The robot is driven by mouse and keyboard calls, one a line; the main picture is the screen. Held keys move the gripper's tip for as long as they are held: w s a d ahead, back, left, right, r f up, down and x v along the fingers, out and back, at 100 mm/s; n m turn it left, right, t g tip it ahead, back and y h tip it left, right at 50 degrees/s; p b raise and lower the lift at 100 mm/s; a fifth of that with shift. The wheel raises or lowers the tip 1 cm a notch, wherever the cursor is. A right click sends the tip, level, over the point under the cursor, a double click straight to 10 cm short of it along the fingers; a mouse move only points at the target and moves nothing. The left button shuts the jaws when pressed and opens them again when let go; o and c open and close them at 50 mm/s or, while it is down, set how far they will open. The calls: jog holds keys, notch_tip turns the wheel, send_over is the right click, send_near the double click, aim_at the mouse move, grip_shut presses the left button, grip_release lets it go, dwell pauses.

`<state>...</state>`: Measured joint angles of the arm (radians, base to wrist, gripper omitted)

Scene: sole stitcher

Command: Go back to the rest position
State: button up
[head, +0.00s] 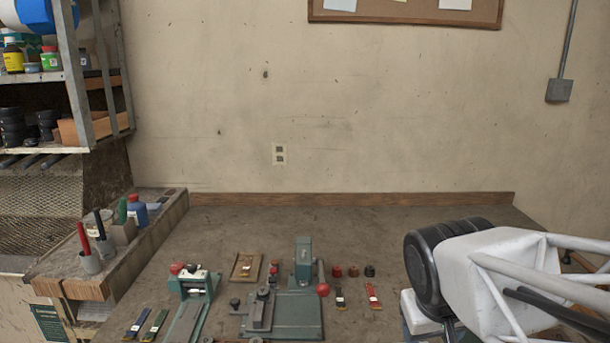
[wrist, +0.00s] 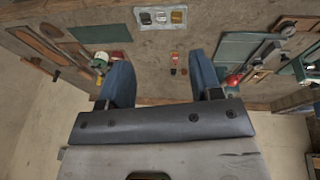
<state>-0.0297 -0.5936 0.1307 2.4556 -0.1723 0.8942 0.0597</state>
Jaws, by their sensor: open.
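My gripper (wrist: 162,78) shows in the wrist view with its two blue fingers wide apart. Nothing is between the fingers. Beyond them lies the workbench (wrist: 205,42) with small parts on it. In the head view my white and black arm reaches in from the right over the bench's right side. The fingers cannot be made out clearly there. The green stitching machine (head: 303,265) with a red knob stands at the bench's middle, left of my arm.
A smaller green device (head: 190,285) stands left of the machine. A tan tray (head: 246,267), several small coloured pots (head: 353,271) and a red-handled strip (head: 373,296) lie on the bench. A wooden side ledge (head: 150,235) holds pens and bottles. The bench's back is clear.

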jog(key=shift+m+y, duration=0.4)
jog(key=shift+y, duration=0.3)
jog(key=shift+s+a+f, duration=0.15)
jog(key=shift+s, duration=0.6)
jog(key=shift+s+a+f, duration=0.15)
jog(key=shift+s+a, duration=0.05)
jog(key=shift+s, duration=0.5)
jog(key=shift+s+a+f, duration=0.15)
jog(key=shift+s, duration=0.6)
